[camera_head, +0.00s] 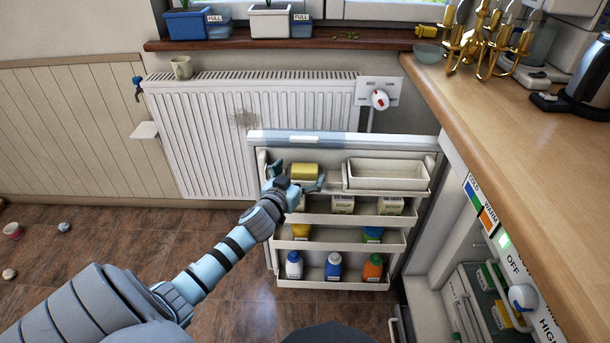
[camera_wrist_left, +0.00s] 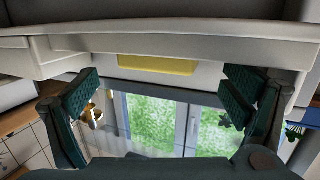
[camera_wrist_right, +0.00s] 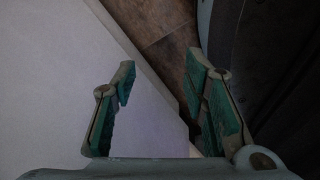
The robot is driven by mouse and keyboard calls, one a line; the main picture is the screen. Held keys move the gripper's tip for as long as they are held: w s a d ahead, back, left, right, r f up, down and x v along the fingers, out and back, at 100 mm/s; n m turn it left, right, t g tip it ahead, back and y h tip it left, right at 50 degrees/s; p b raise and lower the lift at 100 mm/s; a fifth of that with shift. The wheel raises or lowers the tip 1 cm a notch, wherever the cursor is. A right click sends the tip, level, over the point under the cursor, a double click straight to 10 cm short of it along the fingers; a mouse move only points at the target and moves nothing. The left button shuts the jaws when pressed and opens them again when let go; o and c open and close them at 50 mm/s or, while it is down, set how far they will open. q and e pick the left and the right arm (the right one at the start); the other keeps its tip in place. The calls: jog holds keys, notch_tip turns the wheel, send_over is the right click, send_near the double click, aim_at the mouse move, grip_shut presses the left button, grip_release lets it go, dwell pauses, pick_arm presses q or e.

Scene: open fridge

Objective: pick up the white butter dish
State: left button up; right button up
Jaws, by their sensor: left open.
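The open fridge door has a top shelf with a yellow block (camera_head: 304,171) on the left and a white, open, box-like dish (camera_head: 388,180) on the right. I cannot tell for sure which of these belongs to the butter dish. My left gripper (camera_head: 297,182) is open at the yellow block, its fingers apart on either side. In the left wrist view, a yellow surface (camera_wrist_left: 157,64) shows inside a white frame, beyond the spread fingers (camera_wrist_left: 162,95). Nothing is between them. My right gripper (camera_wrist_right: 160,85) is open and empty before a plain pale surface.
Lower door shelves hold white cartons (camera_head: 343,204) and several bottles (camera_head: 333,267). A radiator (camera_head: 215,125) stands behind the door. The wooden counter (camera_head: 500,120) borders the right.

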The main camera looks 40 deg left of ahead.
aim_at(302, 172)
pick_arm(q)
jog(key=shift+w+a+f, duration=0.1)
jog(key=shift+w+f, duration=0.1)
jog(key=shift+w, duration=0.45)
jog(key=shift+s+r, duration=0.1)
jog(key=shift+c, duration=1.1)
jog(key=c, duration=1.3)
jog(key=shift+r, duration=0.3)
notch_tip(302, 172, up, 3)
jog(key=shift+r+p, duration=0.15)
jog(key=shift+p, duration=1.1)
jog(key=f+v, duration=0.1)
jog(key=v, duration=0.5)
jog(key=f+v, duration=0.1)
jog(key=v, duration=0.4)
jog(key=f+v, duration=0.1)
jog(key=v, duration=0.5)
jog(key=shift+s, duration=0.55)
jog(key=shift+c, duration=0.7)
